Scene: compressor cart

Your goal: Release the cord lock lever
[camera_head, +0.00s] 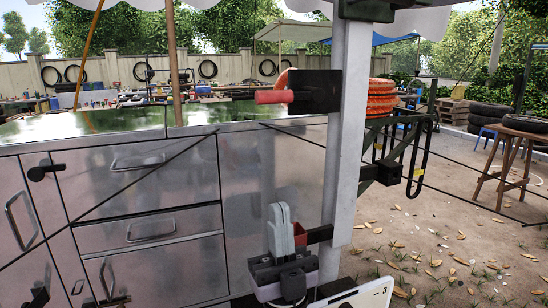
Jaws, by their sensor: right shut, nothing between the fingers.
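A red lever-like handle (274,97) sticks out to the left from a black box (314,92) on a pale upright post (350,130); it looks like the cord lock lever. An orange coiled cord (381,100) hangs just right of the post. My right gripper (281,210) is low in the view, left of the post, its grey fingers pointing up and closed together with nothing between them. It is well below the red handle and apart from it. A small red part (300,234) shows beside the fingers; I cannot tell what it belongs to. My left gripper is not in view.
A metal cabinet (150,175) with drawers and handles fills the left, with thin dark cables or rods across it. A black metal frame (412,150) stands right of the post. A wooden stool (525,130) and tires (490,112) stand at the right. The leaf-strewn ground there is open.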

